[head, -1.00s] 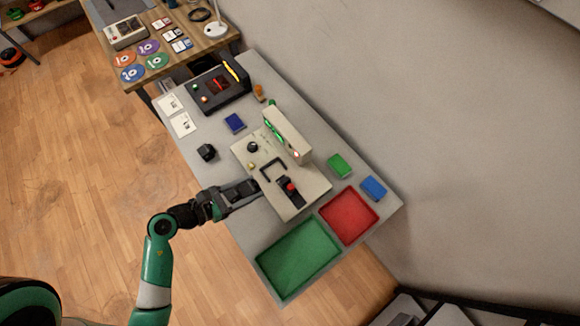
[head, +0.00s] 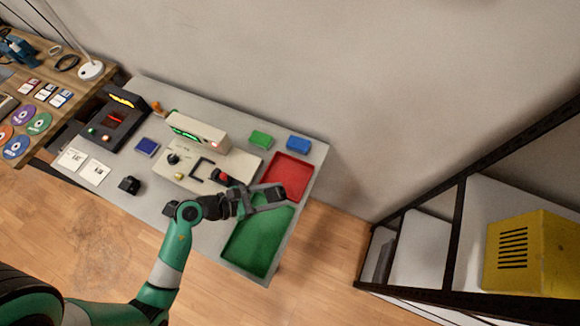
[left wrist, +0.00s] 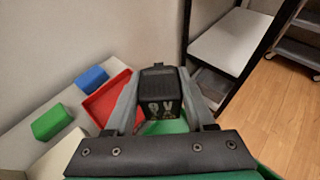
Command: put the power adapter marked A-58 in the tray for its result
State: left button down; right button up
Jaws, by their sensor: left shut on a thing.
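In the head view the gripper is above the upper part of the green tray (head: 256,243), close to the red tray (head: 290,178). Both trays look empty where they show. The red tray also shows in the left wrist view (left wrist: 103,100), left of the adapter. Another black block (head: 129,185) lies on the table at left. My right gripper is out of view.
A beige test fixture (head: 205,160) with a green strip and a red-knobbed clamp stands mid-table. Green (head: 261,139) and blue (head: 298,144) boxes lie behind. A black device (head: 116,120) and white cards (head: 94,172) are at left. A shelf (head: 450,235) stands at right.

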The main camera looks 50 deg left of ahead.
pick_arm(q)
jog(key=w+a+f+b, duration=0.3)
jog(key=w+a+f, duration=0.1)
jog(key=w, duration=0.3)
jog(key=b, duration=0.3)
send_over(287, 178)
jog(key=f, duration=0.4)
jog(key=shift+s+d+f, duration=0.15)
jog(key=shift+s+f, duration=0.05)
jog(key=shift+s, duration=0.1)
jog(key=shift+w, duration=0.15)
jog(key=shift+w+f+b, duration=0.15)
jog(key=shift+f+b, duration=0.15)
jog(key=shift+f, duration=0.05)
jog(key=f+b, duration=0.2)
jog(key=f, duration=0.1)
jog(key=shift+a+f, duration=0.1)
jog(key=shift+a, duration=0.1)
jog(key=shift+c, duration=1.2)
grip_release()
